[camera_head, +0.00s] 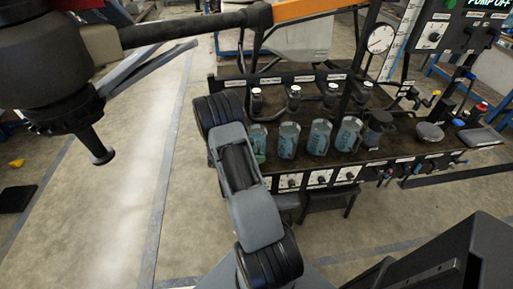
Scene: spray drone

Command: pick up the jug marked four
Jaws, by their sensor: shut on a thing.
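Several translucent teal jugs stand in a row on the dark bench. The leftmost jug (258,141) is partly behind my arm. Beside it, to the right, are a second jug (288,140), a third jug (320,137) and the rightmost teal jug (349,135). Their marks are too small to read, so I cannot tell which one is marked four. My arm rises from the bottom middle and bends at the bench's left end. My gripper's jaws do not show; the arm links may hide them.
A dark container (379,128) and a grey round dish (430,132) are to the right. Part of a large drone (60,70) with a nozzle hangs at upper left. The floor on the left is mostly clear.

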